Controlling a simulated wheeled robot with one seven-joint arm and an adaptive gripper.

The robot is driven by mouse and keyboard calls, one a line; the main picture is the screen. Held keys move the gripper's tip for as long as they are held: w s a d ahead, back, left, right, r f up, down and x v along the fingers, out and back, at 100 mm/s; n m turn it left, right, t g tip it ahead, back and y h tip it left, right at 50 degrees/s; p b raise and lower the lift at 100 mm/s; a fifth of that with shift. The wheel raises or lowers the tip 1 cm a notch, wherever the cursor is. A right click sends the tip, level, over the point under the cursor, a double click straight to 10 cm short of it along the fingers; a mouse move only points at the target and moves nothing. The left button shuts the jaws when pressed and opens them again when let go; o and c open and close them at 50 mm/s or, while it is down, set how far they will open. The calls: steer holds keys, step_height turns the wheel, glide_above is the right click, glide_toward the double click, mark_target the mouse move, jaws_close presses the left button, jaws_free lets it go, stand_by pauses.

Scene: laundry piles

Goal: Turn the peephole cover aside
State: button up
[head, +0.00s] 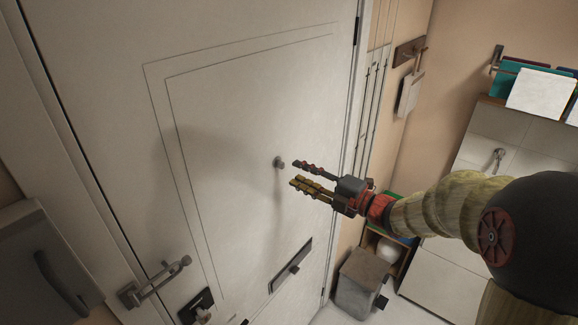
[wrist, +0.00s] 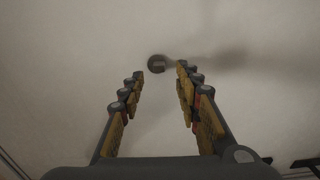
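The peephole cover (head: 279,162) is a small grey round piece on the white door (head: 225,130), inside the grooved panel outline. In the wrist view the peephole cover (wrist: 157,63) is a dark disc just beyond my fingertips, near the middle of the gap. My gripper (head: 293,173) is open and empty, its two yellow-padded fingers pointing left at the cover. In the wrist view my gripper (wrist: 160,74) has its fingers spread on both sides below the disc. It appears apart from the cover.
A door latch (head: 155,283) and a mail slot plate (head: 291,267) sit lower on the door. A grey bin (head: 361,282) and a shelf stand right of the door. A wooden wall hook (head: 409,52) is at the upper right. The door around the cover is clear.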

mark_target(284, 167)
steer(key=p+x, duration=0.1)
steer(key=x, duration=0.4)
steer(key=shift+s, duration=0.1)
steer(key=c, duration=0.4)
jaws_close()
